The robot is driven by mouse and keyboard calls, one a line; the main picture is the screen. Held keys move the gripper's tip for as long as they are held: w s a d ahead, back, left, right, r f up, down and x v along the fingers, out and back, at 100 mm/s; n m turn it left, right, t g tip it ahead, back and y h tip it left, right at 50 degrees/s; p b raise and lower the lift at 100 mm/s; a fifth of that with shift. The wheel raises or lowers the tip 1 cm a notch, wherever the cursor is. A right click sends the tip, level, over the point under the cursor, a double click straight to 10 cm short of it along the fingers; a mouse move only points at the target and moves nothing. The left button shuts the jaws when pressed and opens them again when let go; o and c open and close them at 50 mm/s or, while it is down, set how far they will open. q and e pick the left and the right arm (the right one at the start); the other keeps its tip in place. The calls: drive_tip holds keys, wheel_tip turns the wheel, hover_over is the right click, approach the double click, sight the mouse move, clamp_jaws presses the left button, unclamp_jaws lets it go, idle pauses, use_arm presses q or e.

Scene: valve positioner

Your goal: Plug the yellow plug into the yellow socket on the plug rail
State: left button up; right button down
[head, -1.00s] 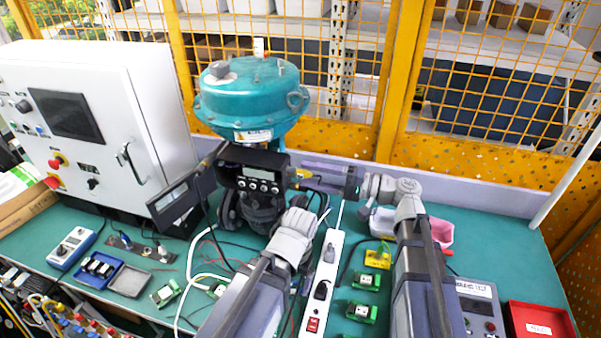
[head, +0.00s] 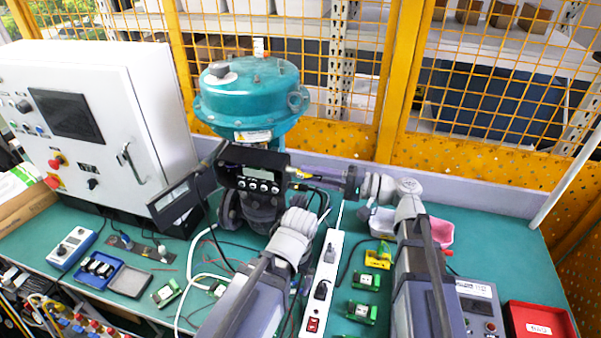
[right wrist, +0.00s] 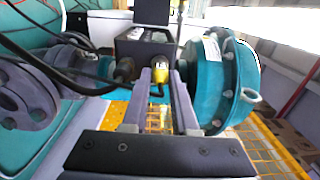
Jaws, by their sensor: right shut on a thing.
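In the head view my right gripper (head: 305,182) is shut and reaches left to the right side of the positioner (head: 252,170). I cannot clearly make out the plug rail. My left wrist shows in front of the positioner, its jaws hidden.
The teal actuator (head: 252,95) stands above the positioner. A white power strip (head: 323,275) and several green blocks (head: 362,312) lie between my arms. Black cables run by the positioner. A white cabinet (head: 95,125) is left, a red box (head: 538,320) right.

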drive_tip(key=shift+d, duration=0.2)
drive_tip(key=shift+s+d, duration=0.2)
drive_tip(key=shift+d, duration=0.65)
drive_tip(key=shift+s+d, duration=0.15)
drive_tip(key=shift+d, duration=0.65)
drive_tip(key=shift+s+d, duration=0.2)
drive_tip(key=shift+d, duration=0.65)
